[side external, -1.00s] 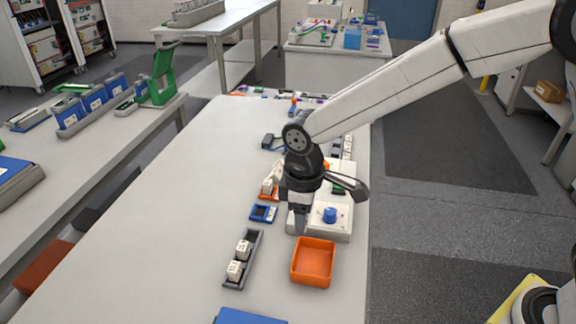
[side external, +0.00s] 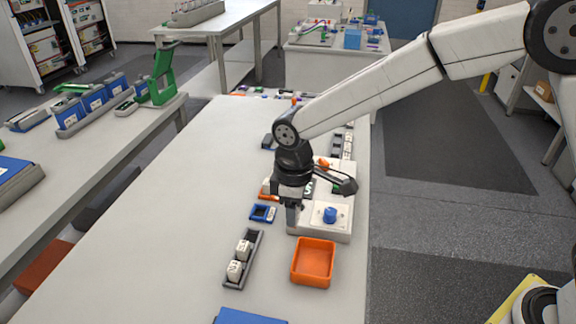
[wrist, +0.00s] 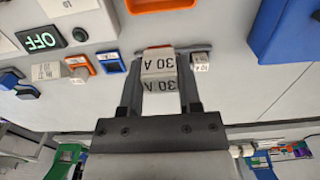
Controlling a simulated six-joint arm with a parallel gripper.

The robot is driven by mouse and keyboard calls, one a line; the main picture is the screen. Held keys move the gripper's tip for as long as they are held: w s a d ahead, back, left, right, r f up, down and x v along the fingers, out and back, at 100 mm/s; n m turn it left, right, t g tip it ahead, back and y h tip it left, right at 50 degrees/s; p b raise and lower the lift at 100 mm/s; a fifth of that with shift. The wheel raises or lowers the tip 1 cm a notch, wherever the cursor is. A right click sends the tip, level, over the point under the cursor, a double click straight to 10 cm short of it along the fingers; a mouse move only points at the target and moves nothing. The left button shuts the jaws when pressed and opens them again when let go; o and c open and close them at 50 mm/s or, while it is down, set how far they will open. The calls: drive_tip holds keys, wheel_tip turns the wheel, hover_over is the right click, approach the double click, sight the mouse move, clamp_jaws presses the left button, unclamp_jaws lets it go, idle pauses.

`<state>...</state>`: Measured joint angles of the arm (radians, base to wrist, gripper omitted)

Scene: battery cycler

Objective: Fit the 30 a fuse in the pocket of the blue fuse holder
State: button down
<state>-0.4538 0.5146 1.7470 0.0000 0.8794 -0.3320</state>
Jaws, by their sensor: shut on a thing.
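My gripper (wrist: 160,88) is shut on a white fuse (wrist: 159,66) marked 30 A, held between the two fingers. In the side view my gripper (side external: 292,218) is just right of the blue fuse holder, and the fuse cannot be made out there. The blue fuse holder (side external: 262,213) lies on the table with a dark, empty-looking pocket. It also shows in the wrist view (wrist: 110,62), left of the held fuse and apart from it.
A grey rack (side external: 256,246) with white fuses stands in front of the holder. An orange bin (side external: 313,262) is at right. An orange holder (side external: 268,197) is just behind the blue one. A white unit with a blue knob (side external: 330,215) is right of my gripper.

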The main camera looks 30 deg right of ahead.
drive_tip(key=w+f, duration=0.2)
drive_tip(key=w, duration=0.6)
drive_tip(key=w+f, duration=0.3)
drive_tip(key=w, duration=0.6)
drive_tip(key=shift+d+f, duration=0.15)
drive_tip(key=shift+d, duration=0.3)
drive_tip(key=shift+f, duration=0.2)
drive_tip(key=shift+f, duration=3.2)
drive_tip(key=shift+f, duration=0.25)
drive_tip(key=shift+c, duration=1.1)
unclamp_jaws()
